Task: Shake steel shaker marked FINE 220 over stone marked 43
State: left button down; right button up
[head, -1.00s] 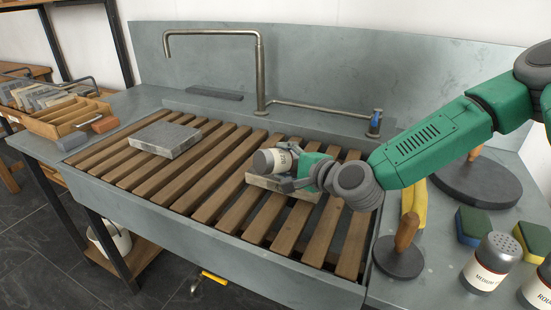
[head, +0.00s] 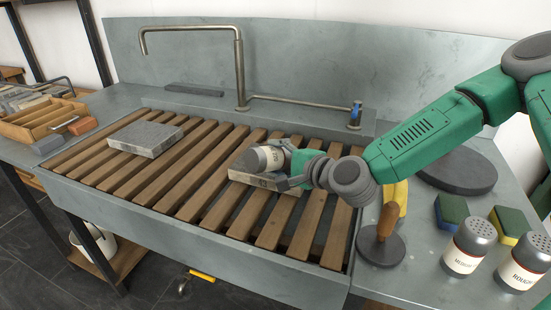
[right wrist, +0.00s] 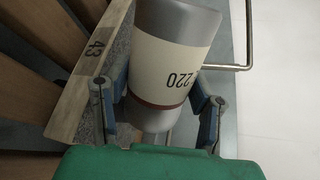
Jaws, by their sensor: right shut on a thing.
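My right gripper (head: 286,166) is shut on a steel shaker (head: 256,159) with a cream label. In the right wrist view the label of the shaker (right wrist: 178,45) reads 220, upside down; the rest of the wording is hidden. The shaker is held tipped on its side, its far end pointing left in the head view. The stone (head: 262,180) lies under the shaker on the slats, partly hidden by it and my gripper. In the right wrist view the pale side of this stone (right wrist: 85,75) bears the number 43. My left gripper is not in view.
A second grey stone (head: 146,138) lies on the slatted sink rack (head: 178,170) to the left. A tap (head: 240,70) rises behind. Two shakers, MEDIUM (head: 465,250) and ROUGH (head: 520,264), stand at right beside sponges (head: 451,212) and a handled disc (head: 381,248).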

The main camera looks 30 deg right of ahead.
jog(key=r+n+p, duration=0.2)
jog(key=r+p, duration=0.2)
jog(key=r+n+h+p, duration=0.1)
jog(key=r+n+p, duration=0.1)
jog(key=r+p, duration=0.2)
jog(key=r+n+h+p, duration=0.1)
jog(key=r+p, duration=0.3)
jog(key=p, duration=0.1)
jog(key=shift+a+r+n+t+p, duration=0.25)
jog(key=shift+r+n+t+p, duration=0.05)
jog(key=shift+n+t+p, duration=0.1)
jog(key=s+a+r+n+t+h+p, duration=0.1)
jog(key=a+r+n+t+h+p, duration=0.1)
jog(key=n, duration=0.9)
jog(key=a+r+h, duration=0.1)
jog(key=a+r, duration=0.1)
jog(key=a, duration=0.1)
jog(key=shift+a+r+n+t+p, duration=0.25)
jog(key=shift+a+n+t+p, duration=0.05)
jog(key=shift+a+p, duration=0.05)
jog(key=shift+d, duration=0.15)
